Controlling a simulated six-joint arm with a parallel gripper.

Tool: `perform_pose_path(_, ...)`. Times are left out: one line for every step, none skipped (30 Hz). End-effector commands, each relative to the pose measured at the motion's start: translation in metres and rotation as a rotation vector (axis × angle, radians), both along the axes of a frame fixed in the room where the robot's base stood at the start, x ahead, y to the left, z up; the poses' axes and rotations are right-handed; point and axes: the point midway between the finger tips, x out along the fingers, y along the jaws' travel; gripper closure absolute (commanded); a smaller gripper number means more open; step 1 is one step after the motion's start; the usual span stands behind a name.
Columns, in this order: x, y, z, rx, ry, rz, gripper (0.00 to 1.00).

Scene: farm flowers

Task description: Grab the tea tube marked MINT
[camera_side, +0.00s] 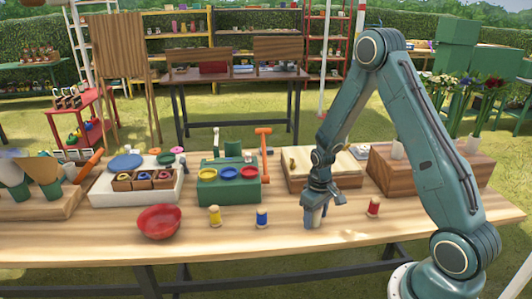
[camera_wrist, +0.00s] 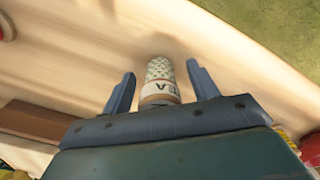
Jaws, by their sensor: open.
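A pale tea tube (camera_wrist: 160,72) with a speckled pattern stands out in the wrist view. My gripper (camera_wrist: 161,88) is open, with one finger on each side of the tube and a visible gap to each. In the side view my gripper (camera_side: 318,203) points down at the table's front half, and a small greyish upright shape (camera_side: 314,217) shows at its fingers, probably the tube. The lower part of the tube is hidden behind the gripper body in the wrist view.
On the wooden table (camera_side: 340,235), a yellow spool (camera_side: 215,215), a blue spool (camera_side: 262,217) and a red bowl (camera_side: 159,221) lie left of my gripper. A red spool (camera_side: 373,207) stands to its right. Wooden boxes (camera_side: 322,170) and a green stand (camera_side: 228,188) are behind.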

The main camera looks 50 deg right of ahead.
Motion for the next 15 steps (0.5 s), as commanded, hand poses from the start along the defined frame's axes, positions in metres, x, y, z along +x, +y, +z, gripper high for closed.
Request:
perform_pose_path(0.0,0.0,0.0001,0.0,0.0,0.0,0.46)
perform_pose_path(0.0,0.0,0.0001,0.0,0.0,0.0,0.52)
perform_pose_path(0.0,0.0,0.0001,0.0,0.0,0.0,0.6)
perform_pose_path(0.0,0.0,0.0001,0.0,0.0,0.0,0.66)
perform_pose_path(0.0,0.0,0.0001,0.0,0.0,0.0,0.72)
perform_pose_path(0.0,0.0,0.0001,0.0,0.0,0.0,0.8)
perform_pose_path(0.0,0.0,0.0001,0.0,0.0,0.0,0.86)
perform_pose_path(0.0,0.0,0.0001,0.0,0.0,0.0,0.89)
perform_pose_path(0.0001,0.0,0.0002,0.0,0.0,0.0,0.89)
perform_pose_path(0.0001,0.0,0.0002,0.0,0.0,0.0,0.89)
perform_pose_path(0.0001,0.0,0.0002,0.0,0.0,0.0,0.89)
perform_pose_path(0.0001,0.0,0.0002,0.0,0.0,0.0,0.89)
perform_pose_path(0.0001,0.0,0.0002,0.0,0.0,0.0,0.89)
perform_pose_path(0.0001,0.0,0.0002,0.0,0.0,0.0,0.89)
perform_pose_path(0.0001,0.0,0.0003,0.0,0.0,0.0,0.89)
